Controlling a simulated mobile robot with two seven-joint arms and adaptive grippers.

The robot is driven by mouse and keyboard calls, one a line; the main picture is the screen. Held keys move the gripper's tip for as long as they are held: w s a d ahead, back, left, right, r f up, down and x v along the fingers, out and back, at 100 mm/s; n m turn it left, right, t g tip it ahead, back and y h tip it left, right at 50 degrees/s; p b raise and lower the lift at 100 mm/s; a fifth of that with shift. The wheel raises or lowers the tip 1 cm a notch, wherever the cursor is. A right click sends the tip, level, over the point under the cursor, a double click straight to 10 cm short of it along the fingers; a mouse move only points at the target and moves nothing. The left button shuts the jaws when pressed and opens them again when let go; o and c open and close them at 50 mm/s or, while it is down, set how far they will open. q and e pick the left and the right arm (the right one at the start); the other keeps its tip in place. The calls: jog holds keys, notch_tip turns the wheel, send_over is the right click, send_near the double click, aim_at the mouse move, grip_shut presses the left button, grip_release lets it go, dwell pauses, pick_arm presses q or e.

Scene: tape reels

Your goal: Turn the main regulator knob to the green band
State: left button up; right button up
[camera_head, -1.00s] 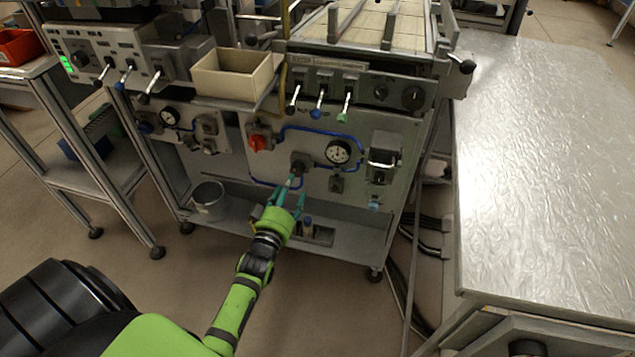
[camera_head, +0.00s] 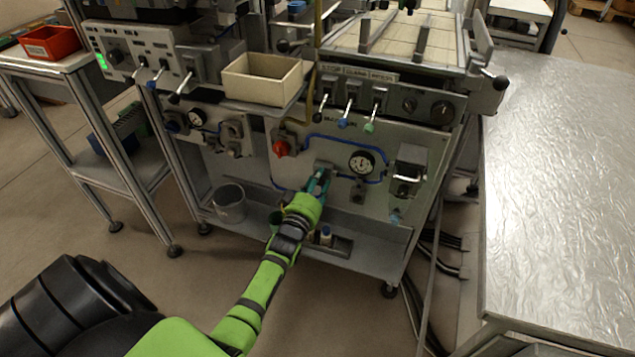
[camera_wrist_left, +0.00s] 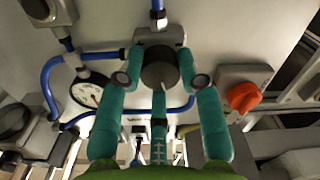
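The dark round regulator knob (camera_wrist_left: 160,68) sits on its grey mount on the panel; in the head view my gripper mostly covers it. My left gripper (camera_head: 318,182) is at the knob. In the left wrist view its two teal outer fingers (camera_wrist_left: 161,62) flank the knob closely on both sides, and a third finger lies just below it. I cannot tell whether the fingers press on it. A white dial gauge (camera_head: 362,161) is right of the knob; it also shows in the left wrist view (camera_wrist_left: 88,93). No green band can be made out. My right gripper is out of view.
A red rotary switch (camera_head: 281,148) is left of the knob on the panel, with blue tubing around. A lever row (camera_head: 346,122) and a beige bin (camera_head: 262,80) are above. A metal bucket (camera_head: 229,204) stands on the low shelf. A metal-topped table (camera_head: 565,190) stands at right.

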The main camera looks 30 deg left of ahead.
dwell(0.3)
pick_arm(q)
jog(key=shift+m+p, duration=0.3)
jog(key=shift+m, duration=5.6)
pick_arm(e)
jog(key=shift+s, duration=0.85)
pick_arm(q)
jog(key=o, duration=1.1)
jog(key=shift+a, duration=0.1)
jog(key=shift+o, duration=0.2)
